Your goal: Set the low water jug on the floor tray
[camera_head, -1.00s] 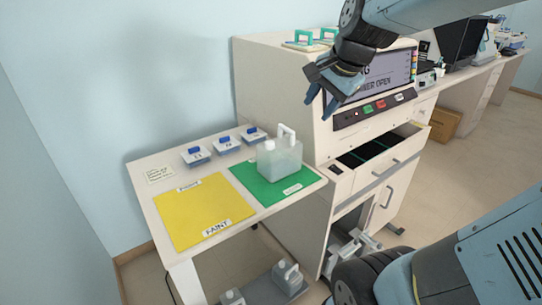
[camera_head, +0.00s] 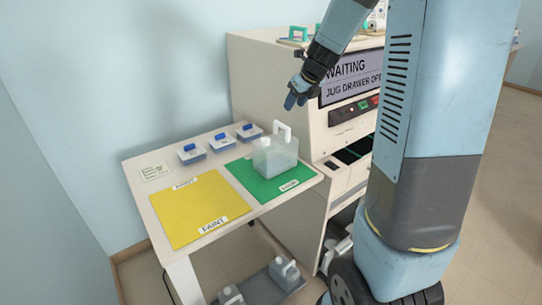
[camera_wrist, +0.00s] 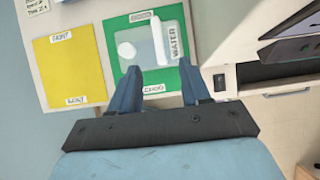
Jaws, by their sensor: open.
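A translucent jug (camera_head: 274,158) with a white handle and cap stands upright on the green mat (camera_head: 292,187) of the side table. In the wrist view the jug (camera_wrist: 130,65) shows from above, with a WATER label on its right side. My gripper (camera_head: 290,102) is above the jug and apart from it; in the wrist view its two fingers (camera_wrist: 160,88) are spread and empty, pointing toward the jug. The floor tray (camera_head: 258,294) is low at the bottom, under the table, and carries two jugs (camera_head: 285,274) (camera_head: 230,296). The tray is partly cut off by the picture edge.
A yellow mat (camera_head: 188,210) labelled FAINT lies left of the green one. Several small blue-lidded boxes (camera_head: 221,142) line the table's back. The staining machine (camera_head: 262,75) stands to the right, its screen reading WAITING, with an open drawer (camera_head: 350,155). My arm hides part of it.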

